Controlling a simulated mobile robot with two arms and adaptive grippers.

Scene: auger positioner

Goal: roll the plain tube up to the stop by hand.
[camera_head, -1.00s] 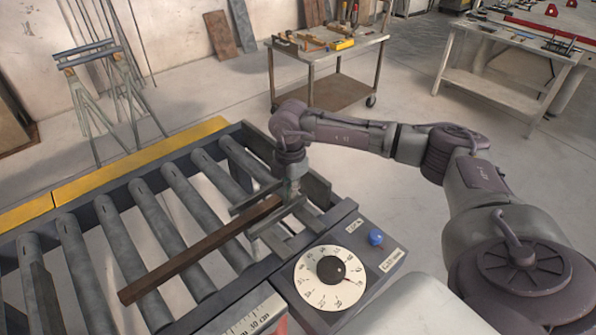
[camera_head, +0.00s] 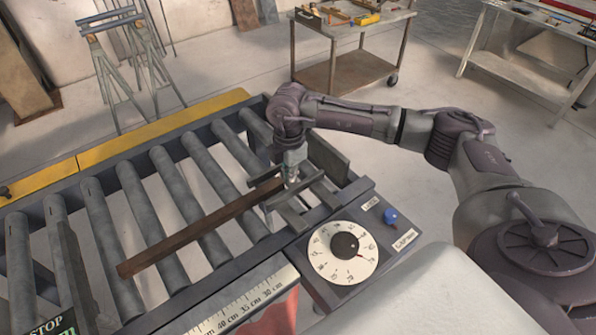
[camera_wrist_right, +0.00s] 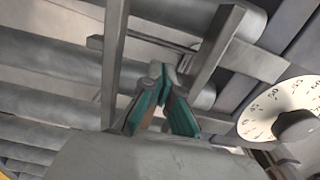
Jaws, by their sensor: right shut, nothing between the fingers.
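The plain tube (camera_head: 200,230), a rusty brown square bar, lies slantwise across the grey rollers. Its far right end is at the two crossbars by my right gripper (camera_head: 291,180). In the right wrist view the teal-lined fingers (camera_wrist_right: 166,88) are shut, tips together, between two grey metal bars. A brown patch shows between the fingers, and I cannot tell whether they touch the tube. The stop, a dark upright plate (camera_head: 72,270), stands at the lower left by a STOP label (camera_head: 45,326), clear of the tube's near end. My left gripper is out of view.
A control box with a dial (camera_head: 343,247) and blue knob (camera_head: 390,217) sits right of the rollers; the dial also shows in the wrist view (camera_wrist_right: 272,110). A scale (camera_head: 245,300) runs along the near edge. A yellow rail (camera_head: 150,137) borders the far side. A cart (camera_head: 350,70) stands behind.

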